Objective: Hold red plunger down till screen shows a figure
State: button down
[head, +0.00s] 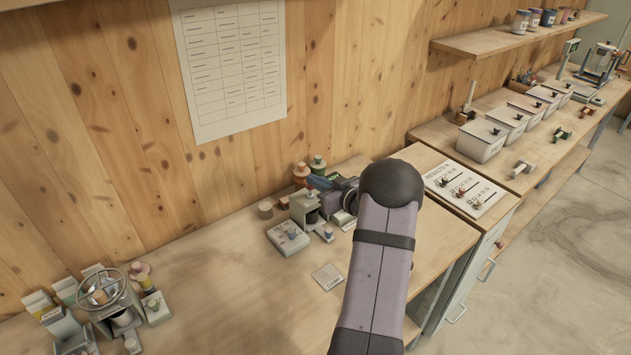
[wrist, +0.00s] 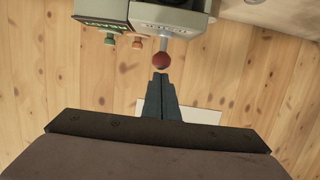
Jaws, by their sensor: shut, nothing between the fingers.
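The red plunger (wrist: 160,61) is a round knob on a pale stem, at the top middle of the wrist view. It joins a grey device (wrist: 172,17). A dark screen (wrist: 103,23) on the device's left carries pale lettering, upside down and too small to read surely. My gripper (wrist: 160,74) is shut and empty, its dark blue fingertips right at the knob; I cannot tell whether they touch. In the head view my gripper (head: 316,183) is over the grey device (head: 303,206) on the bench; my arm and fingers hide the plunger there.
The bench's left middle is clear.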

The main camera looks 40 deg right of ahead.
aim_at(312, 189)
jog(key=shift+f+b, duration=1.05)
jog(key=shift+f, duration=0.45)
jog(key=shift+s+a+f, duration=0.15)
jog(key=shift+f, duration=0.1)
jog(key=shift+r, duration=0.15)
notch_tip(312, 189, up, 5)
jog(key=p, duration=0.4)
jog(key=shift+r, duration=0.1)
jog(key=b+v, duration=0.3)
jog(key=v, duration=0.6)
jog(key=shift+s+b, duration=0.35)
jog(key=shift+b, duration=0.05)
